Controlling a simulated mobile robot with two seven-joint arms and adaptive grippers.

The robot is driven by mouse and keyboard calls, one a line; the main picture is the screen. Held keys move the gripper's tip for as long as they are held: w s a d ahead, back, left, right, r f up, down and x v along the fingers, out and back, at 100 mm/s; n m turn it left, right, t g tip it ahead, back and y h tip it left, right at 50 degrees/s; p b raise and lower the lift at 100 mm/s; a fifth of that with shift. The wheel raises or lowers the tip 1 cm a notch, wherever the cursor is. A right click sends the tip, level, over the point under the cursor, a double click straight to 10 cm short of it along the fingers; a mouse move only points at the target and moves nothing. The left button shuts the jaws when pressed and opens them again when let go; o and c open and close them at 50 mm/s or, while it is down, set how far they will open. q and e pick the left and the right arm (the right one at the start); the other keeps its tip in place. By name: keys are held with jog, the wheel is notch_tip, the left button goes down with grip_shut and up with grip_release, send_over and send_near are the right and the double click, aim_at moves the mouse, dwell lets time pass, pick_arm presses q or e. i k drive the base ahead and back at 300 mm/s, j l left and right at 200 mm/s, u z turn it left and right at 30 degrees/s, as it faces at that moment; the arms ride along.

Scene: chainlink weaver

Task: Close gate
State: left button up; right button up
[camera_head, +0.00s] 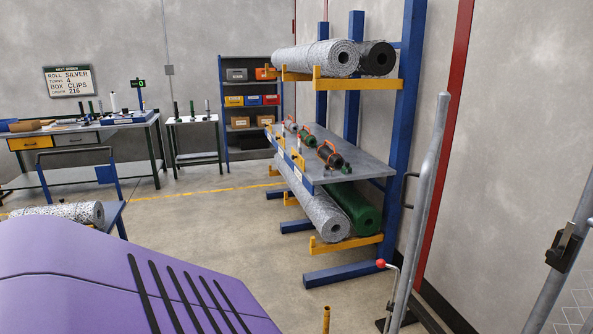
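A grey tubular post (418,210) with a bent top stands right of centre. Another grey tube (548,292) leans in at the right edge, with a black latch-like fitting (564,247) on it and a bit of chain-link mesh (576,311) beside it. A gap with bare wall and floor shows between the two tubes. Which tube belongs to the gate I cannot tell for sure; most of the mesh frame is cut off. A lever with a red knob (381,264) stands by the left post. Neither of my grippers is in view.
A purple housing with black slots (110,285) fills the lower left. A blue rack (408,130) holds mesh rolls and a grey shelf (372,169) with tools. A cart (114,213), workbenches (90,127) and shelving (222,90) stand beyond. Open floor (195,215) lies between.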

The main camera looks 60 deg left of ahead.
aim_at(426, 175)
jog(key=u, duration=1.75)
jog(key=i+l, duration=0.1)
jog(key=l, duration=0.25)
jog(key=i+l+z, duration=0.1)
jog(key=l, duration=0.25)
jog(key=i+l, duration=0.15)
jog(key=l, duration=0.15)
jog(key=i+l, duration=0.15)
jog(key=l, duration=0.2)
jog(key=i+l+z, duration=0.2)
jog(key=k+j, duration=0.05)
jog(key=j, duration=0.05)
